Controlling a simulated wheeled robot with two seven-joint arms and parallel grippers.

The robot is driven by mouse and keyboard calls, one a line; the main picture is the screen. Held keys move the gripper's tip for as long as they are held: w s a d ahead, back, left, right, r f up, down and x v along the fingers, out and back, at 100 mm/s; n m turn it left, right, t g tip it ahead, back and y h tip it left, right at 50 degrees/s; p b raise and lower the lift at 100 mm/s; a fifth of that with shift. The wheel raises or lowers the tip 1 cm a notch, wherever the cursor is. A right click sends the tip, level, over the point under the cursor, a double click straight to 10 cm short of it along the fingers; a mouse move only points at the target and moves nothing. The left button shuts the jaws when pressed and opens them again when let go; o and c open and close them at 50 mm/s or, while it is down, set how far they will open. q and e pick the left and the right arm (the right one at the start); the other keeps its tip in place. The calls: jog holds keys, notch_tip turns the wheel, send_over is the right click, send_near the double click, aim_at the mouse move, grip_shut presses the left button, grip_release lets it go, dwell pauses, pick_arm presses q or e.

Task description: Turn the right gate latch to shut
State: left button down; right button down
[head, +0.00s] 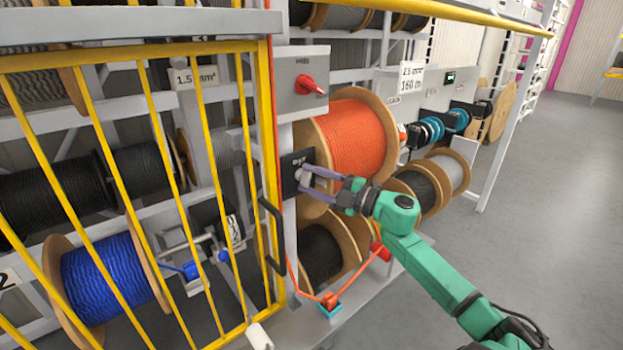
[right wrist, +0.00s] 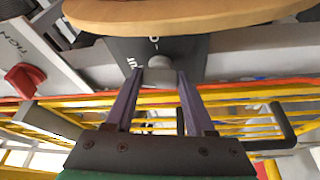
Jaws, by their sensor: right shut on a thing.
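The right gate latch is a dark plate (head: 297,158) with a grey knob (right wrist: 159,66), on the post beside the yellow gate (head: 160,130). White lettering ending in "UT" shows on the plate in the right wrist view, partly hidden. My right gripper (head: 303,180) is shut on the latch knob, one purple finger on each side of it. The knob's turned angle cannot be told clearly. The barred gate stands across the left racks, its right edge next to the latch post. My left gripper is not in view.
A large orange cable reel (head: 355,138) sits just behind and right of the latch. A red knob (head: 312,86) on a grey box is above it. A black gate handle (head: 270,235) is below left. Open floor (head: 550,200) lies to the right.

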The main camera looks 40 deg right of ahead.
jog(key=shift+n+g+p, duration=0.45)
jog(key=shift+n+g, duration=0.15)
jog(key=shift+n, duration=0.7)
jog(key=shift+c, duration=1.3)
grip_release()
jog(key=b+v, duration=0.3)
jog(key=v, duration=1.1)
jog(key=shift+s+r+b, duration=0.2)
jog(key=shift+s+b, duration=0.1)
jog(key=shift+b, duration=0.1)
